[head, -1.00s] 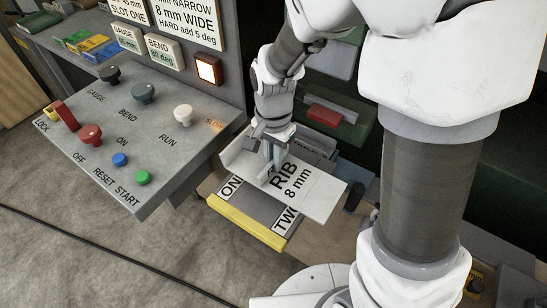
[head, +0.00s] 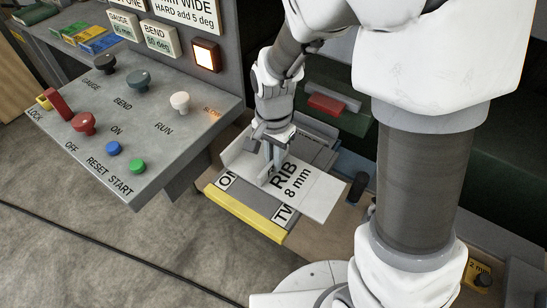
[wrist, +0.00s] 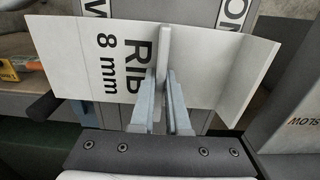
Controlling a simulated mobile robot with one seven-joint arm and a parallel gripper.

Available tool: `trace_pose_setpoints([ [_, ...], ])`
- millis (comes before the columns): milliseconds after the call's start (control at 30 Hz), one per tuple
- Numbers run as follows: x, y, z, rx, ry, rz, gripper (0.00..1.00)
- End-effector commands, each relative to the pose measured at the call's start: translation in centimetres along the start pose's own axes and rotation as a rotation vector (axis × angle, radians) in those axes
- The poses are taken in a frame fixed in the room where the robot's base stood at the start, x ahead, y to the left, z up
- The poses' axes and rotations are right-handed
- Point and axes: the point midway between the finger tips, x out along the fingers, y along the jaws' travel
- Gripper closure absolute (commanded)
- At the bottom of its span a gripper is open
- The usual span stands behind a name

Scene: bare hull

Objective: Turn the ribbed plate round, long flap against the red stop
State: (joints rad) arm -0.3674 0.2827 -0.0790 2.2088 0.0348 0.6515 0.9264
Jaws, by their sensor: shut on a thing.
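The ribbed plate (head: 318,190) is a pale sheet marked "RIB 8 mm" in the head view, with an upright rib on its top. My gripper (head: 269,172) is shut on that rib. An upturned flap (head: 238,149) runs along the plate's left edge; in the wrist view the same flap (wrist: 247,80) is at the right. The plate also shows in the wrist view (wrist: 75,60), with my fingers (wrist: 163,78) on both sides of the rib. The red stop (head: 327,104) is behind the plate, apart from it. I cannot tell how high the plate is above the bed.
Under the plate is a grey bed with partly covered labels and a yellow front edge (head: 245,217). A control panel (head: 135,125) with several knobs and buttons stands close at the left, with a lit lamp (head: 206,55) above. A dark knob (head: 358,187) is right of the plate.

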Motion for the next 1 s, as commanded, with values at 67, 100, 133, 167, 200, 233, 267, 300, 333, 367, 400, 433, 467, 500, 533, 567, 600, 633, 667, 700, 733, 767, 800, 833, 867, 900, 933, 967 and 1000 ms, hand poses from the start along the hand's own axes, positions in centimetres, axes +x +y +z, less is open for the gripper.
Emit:
trace_pose_setpoints([
  [67,-0.1,-0.1,-0.1,0.0,0.002,-0.002,0.78],
  [100,-0.1,-0.1,-0.1,0.0,0.002,-0.002,0.7],
  [133,-0.1,-0.1,-0.1,0.0,0.001,-0.002,0.65],
  [167,-0.1,-0.1,0.0,0.0,0.001,-0.002,0.59],
  [200,-0.1,-0.1,0.0,0.0,0.001,-0.001,0.52],
  [233,-0.1,0.0,0.0,0.0,0.001,-0.001,0.52],
  [267,-0.1,0.0,0.0,0.0,0.001,-0.001,0.52],
  [300,-0.1,0.0,0.0,0.0,0.001,-0.001,0.52],
  [333,-0.1,0.0,0.0,0.0,0.001,-0.001,0.52],
  [367,-0.1,0.0,0.0,0.0,0.001,-0.001,0.52],
  [400,-0.1,0.0,0.0,0.0,0.001,-0.001,0.52],
  [433,0.1,0.1,0.0,0.0,-0.001,0.002,0.52],
  [467,0.1,0.1,0.0,0.0,-0.001,0.002,0.52],
  [500,0.0,0.1,0.0,0.0,-0.001,0.002,0.52],
  [533,-0.1,0.0,0.0,0.0,-0.001,0.001,0.52],
  [567,-0.3,0.0,0.0,0.0,0.0,0.0,0.52],
  [600,-0.7,0.0,0.0,0.0,0.0,0.0,0.52],
  [633,-1.0,0.0,0.0,0.0,0.001,-0.001,0.52],
  [667,-1.5,-0.1,0.0,0.0,0.002,-0.003,0.52],
  [700,-2.1,-0.1,0.0,0.0,0.002,-0.003,0.52],
  [733,-2.7,-0.1,0.0,0.0,0.002,-0.004,0.52],
  [767,-3.4,-0.1,0.0,0.0,0.003,-0.005,0.52],
  [800,-4.3,-0.1,-0.1,0.0,0.003,-0.006,0.52],
  [833,-5.1,-0.1,-0.1,0.0,0.003,-0.006,0.52],
  [867,-5.8,-0.1,-0.1,0.0,0.004,-0.006,0.52],
  [900,-6.9,-0.1,-0.1,0.001,0.004,-0.007,0.52],
  [933,-7.6,-0.1,-0.1,0.001,0.004,-0.006,0.52],
  [967,-8.4,-0.1,-0.1,0.001,0.004,-0.006,0.52],
  [1000,-9.4,-0.1,-0.1,0.001,0.004,-0.006,0.52],
])
